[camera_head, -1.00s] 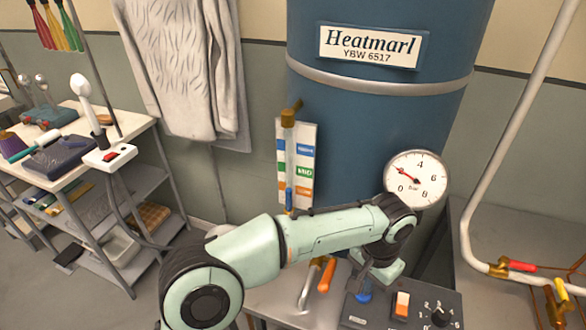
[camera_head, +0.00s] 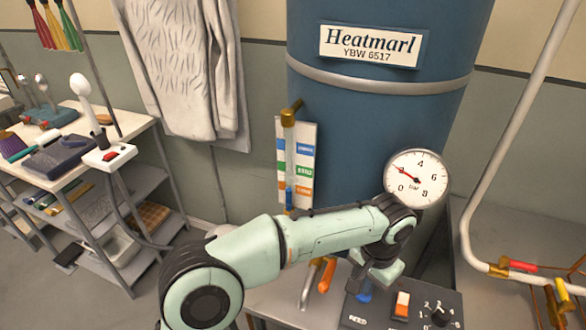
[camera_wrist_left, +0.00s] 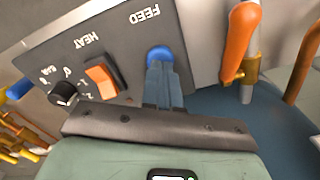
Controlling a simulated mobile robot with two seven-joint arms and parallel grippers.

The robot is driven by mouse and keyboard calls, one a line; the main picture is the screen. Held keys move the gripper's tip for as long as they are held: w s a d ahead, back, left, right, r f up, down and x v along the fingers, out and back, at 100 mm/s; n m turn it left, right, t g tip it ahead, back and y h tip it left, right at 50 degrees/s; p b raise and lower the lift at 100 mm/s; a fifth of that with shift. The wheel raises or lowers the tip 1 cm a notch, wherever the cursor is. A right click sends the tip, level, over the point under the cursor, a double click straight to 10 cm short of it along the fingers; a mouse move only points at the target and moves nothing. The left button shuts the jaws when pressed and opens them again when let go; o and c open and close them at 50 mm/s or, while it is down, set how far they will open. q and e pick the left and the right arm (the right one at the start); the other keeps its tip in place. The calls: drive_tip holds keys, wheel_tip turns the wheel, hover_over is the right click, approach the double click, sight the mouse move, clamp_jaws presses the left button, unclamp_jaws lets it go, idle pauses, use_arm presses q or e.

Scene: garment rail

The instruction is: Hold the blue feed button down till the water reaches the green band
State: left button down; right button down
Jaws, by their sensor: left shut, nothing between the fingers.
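The blue feed button (camera_head: 364,297) is on the dark control panel (camera_head: 350,318), next to the FEED label. My left gripper (camera_head: 367,284) is shut and empty, pointing down at the button. In the left wrist view the closed fingertips (camera_wrist_left: 157,66) meet the blue button (camera_wrist_left: 158,52) and cover part of it; how far it is pressed in cannot be told. The sight glass (camera_head: 290,160) stands before a card with a blue band (camera_head: 306,147), a green band (camera_head: 305,170) and an orange band (camera_head: 304,190). Dark blue water (camera_head: 289,198) stands low, beside the orange band, below the green.
An orange heat switch (camera_head: 401,304) and a black knob (camera_head: 439,317) sit right of the button. A pressure gauge (camera_head: 416,179) hangs on the blue boiler (camera_head: 380,120). A shelf (camera_head: 140,140) stands at left.

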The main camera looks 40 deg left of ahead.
use_arm(q)
drive_tip(key=shift+f+b, duration=0.3)
drive_tip(key=shift+f, duration=0.4)
use_arm(e)
drive_tip(key=shift+s+f, duration=0.1)
drive_tip(key=shift+f, duration=0.3)
use_arm(q)
drive_tip(key=shift+f, duration=0.35)
use_arm(e)
drive_tip(key=shift+f, duration=0.2)
idle(3.5)
